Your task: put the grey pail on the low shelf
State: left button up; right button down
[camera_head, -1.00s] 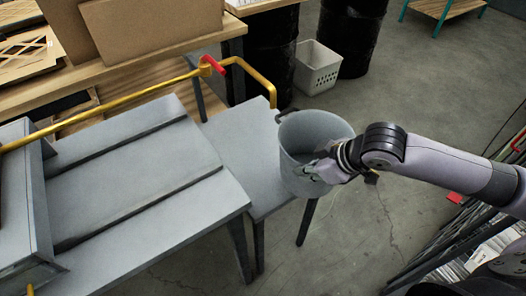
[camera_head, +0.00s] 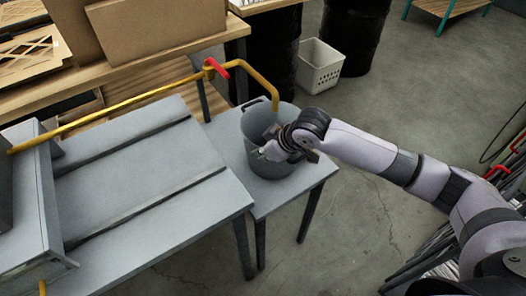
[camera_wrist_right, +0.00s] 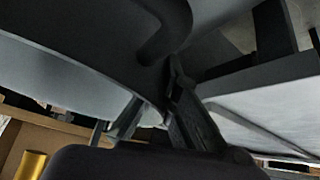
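The grey pail (camera_head: 254,127) is upright over the right part of the low grey shelf (camera_head: 289,190), beside the higher grey table. It looks at or very close to the shelf top; contact under its base is hard to tell. My right gripper (camera_head: 268,150) is at the pail's near right side and appears shut on it, though my wrist covers the grip. In the right wrist view, dark finger parts (camera_wrist_right: 192,122) show close to a large dark curved surface. My left gripper is not in view.
A white basket (camera_head: 318,67) and black drums (camera_head: 352,35) stand behind.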

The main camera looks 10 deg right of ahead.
jog(key=shift+f, duration=0.2)
jog(key=c, duration=1.8)
grip_release()
jog(key=v, duration=1.2)
jog(key=shift+s, duration=0.1)
